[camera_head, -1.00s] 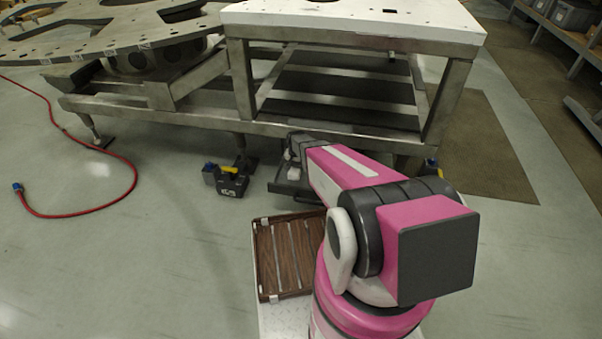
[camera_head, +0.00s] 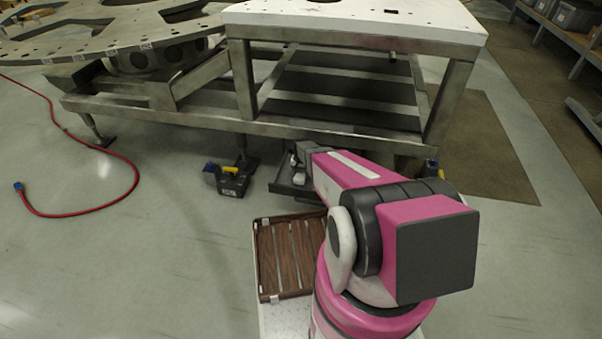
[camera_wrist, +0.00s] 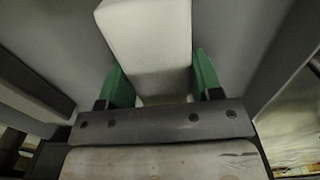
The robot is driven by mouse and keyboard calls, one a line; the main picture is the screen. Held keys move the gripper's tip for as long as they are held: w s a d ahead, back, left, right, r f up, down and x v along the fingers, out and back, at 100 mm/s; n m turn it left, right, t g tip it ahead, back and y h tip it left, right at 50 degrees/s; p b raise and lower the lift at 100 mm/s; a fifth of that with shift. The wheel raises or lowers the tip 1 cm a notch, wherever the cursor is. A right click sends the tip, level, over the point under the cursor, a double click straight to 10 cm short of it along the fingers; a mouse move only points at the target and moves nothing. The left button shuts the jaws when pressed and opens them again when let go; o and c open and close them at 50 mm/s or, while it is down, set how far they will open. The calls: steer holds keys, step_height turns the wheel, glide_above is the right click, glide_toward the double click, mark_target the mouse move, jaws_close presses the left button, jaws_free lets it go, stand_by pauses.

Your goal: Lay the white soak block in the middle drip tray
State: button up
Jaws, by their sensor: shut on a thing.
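The white soak block (camera_wrist: 148,40) is held between the green fingers of my gripper (camera_wrist: 160,80) in the wrist view. In the head view the block (camera_head: 300,178) shows as a small pale shape below my gripper (camera_head: 299,163). A dark grey tray (camera_head: 284,189) lies under the front edge of the steel frame, directly below the gripper. It looks like the middle drip tray, though my arm hides its right part. Grey walls slope on both sides of the block in the wrist view. I cannot tell whether the block touches the tray floor.
The steel frame (camera_head: 330,130) with a white top (camera_head: 350,22) stands over the tray. A black box with blue and yellow parts (camera_head: 232,182) is to the left. A brown slatted tray (camera_head: 285,258) is beside my arm's base. A red hose (camera_head: 134,180) lies far left.

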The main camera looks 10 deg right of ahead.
mark_target(301, 172)
steer(key=o, duration=0.9)
steer(key=shift+f, duration=0.1)
steer(key=shift+o, duration=0.2)
step_height(301, 172, up, 12)
steer(key=r, duration=0.1)
steer(key=s+r+n, duration=0.4)
steer(key=s+r, duration=1.6)
steer(key=s, duration=0.4)
steer(key=shift+s+r+n, duration=0.15)
steer(key=shift+n, duration=0.15)
